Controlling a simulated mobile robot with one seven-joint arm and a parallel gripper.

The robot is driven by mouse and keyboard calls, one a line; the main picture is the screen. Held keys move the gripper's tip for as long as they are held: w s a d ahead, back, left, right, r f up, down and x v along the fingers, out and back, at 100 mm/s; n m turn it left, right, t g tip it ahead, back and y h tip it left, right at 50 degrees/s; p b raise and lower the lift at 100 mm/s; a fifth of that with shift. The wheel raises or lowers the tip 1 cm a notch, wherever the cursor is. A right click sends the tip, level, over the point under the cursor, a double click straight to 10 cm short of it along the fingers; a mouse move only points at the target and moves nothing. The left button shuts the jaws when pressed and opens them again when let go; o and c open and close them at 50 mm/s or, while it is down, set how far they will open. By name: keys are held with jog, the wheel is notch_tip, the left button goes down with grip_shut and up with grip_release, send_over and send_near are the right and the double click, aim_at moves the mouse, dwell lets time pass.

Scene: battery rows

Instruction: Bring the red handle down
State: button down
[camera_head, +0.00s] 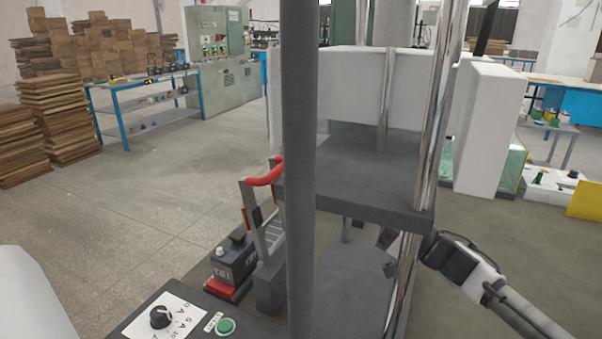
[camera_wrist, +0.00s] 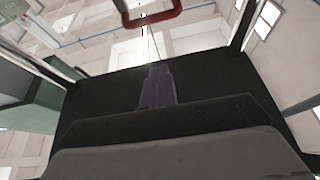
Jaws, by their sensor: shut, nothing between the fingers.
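The red handle (camera_head: 266,172) is a curved bar on top of two grey arms that rise from a dark block. In the head view it is raised, left of the dark vertical post, which hides part of its right side. The handle also shows at the top edge of the wrist view (camera_wrist: 153,18), beyond my fingers. My gripper (camera_wrist: 158,72) is shut and empty, apart from the handle. In the head view my arm comes in from the lower right, and my gripper (camera_head: 388,252) is partly behind a chrome column, below the dark platen.
A dark platen (camera_head: 365,175) on chrome columns (camera_head: 434,110) stands between my arm and the handle's side. A battery (camera_head: 233,260) sits left of the handle's base. A panel with a knob (camera_head: 160,317) and a green button (camera_head: 226,326) is in front. Open floor lies left.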

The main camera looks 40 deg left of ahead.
jog(key=a+f+p+x, duration=0.1)
jog(key=p+x, duration=0.3)
jog(key=x, duration=0.8)
jog(key=shift+s+a+f, duration=0.2)
jog(key=shift+a+f, duration=0.25)
jog(key=shift+f, duration=0.3)
jog(key=shift+r, duration=0.1)
